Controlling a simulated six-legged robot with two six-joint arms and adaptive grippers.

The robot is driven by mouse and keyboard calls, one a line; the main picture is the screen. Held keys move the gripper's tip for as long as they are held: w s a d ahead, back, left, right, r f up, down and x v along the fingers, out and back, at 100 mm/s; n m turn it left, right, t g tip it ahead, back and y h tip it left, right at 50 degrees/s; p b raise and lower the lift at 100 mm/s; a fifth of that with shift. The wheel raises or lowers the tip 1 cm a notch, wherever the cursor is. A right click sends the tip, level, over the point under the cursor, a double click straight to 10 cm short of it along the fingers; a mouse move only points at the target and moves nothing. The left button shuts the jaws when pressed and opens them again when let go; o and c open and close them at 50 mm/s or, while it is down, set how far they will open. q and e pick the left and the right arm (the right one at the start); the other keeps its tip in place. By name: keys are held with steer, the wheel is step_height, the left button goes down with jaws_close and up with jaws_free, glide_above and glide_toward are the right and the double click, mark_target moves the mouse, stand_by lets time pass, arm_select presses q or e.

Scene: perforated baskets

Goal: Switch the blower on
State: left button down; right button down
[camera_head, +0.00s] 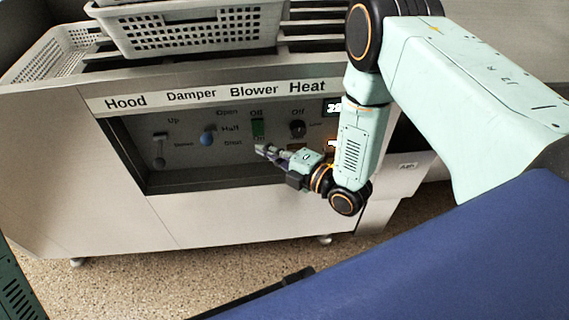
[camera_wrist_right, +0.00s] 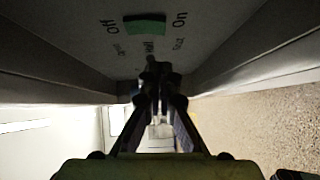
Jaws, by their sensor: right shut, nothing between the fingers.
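The blower switch (camera_head: 258,128) is a green rocker under the word Blower on the recessed panel (camera_head: 220,175). "Off" is printed above it and "On" below. My right gripper (camera_head: 263,150) is shut and empty, its fingertips just below the switch in the head view and close to the panel. In the right wrist view the green switch (camera_wrist_right: 145,25) lies ahead of the shut fingertips (camera_wrist_right: 153,65), with "Off" to its left and "On" to its right. A gap shows between fingertips and switch there. My left gripper is not in view.
The hood lever (camera_head: 159,150) and blue damper knob (camera_head: 207,138) are left of the switch. The dark heat knob (camera_head: 297,128) is to its right, near my right arm. The recess has side walls and a lower ledge (camera_head: 215,186). Perforated baskets (camera_head: 190,30) stand on top.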

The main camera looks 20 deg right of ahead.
mark_target(255, 135)
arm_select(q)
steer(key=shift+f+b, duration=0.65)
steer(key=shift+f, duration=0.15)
arm_select(e)
steer(key=w, duration=0.2)
steer(key=w+d, duration=0.1)
steer(key=shift+w+d+f, duration=0.1)
steer(key=shift+w+f, duration=0.15)
steer(key=shift+w, duration=0.05)
steer(key=shift+w+d+f, duration=0.1)
steer(key=shift+w, duration=0.1)
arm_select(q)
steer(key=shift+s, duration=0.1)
arm_select(e)
steer(key=shift+s, duration=0.1)
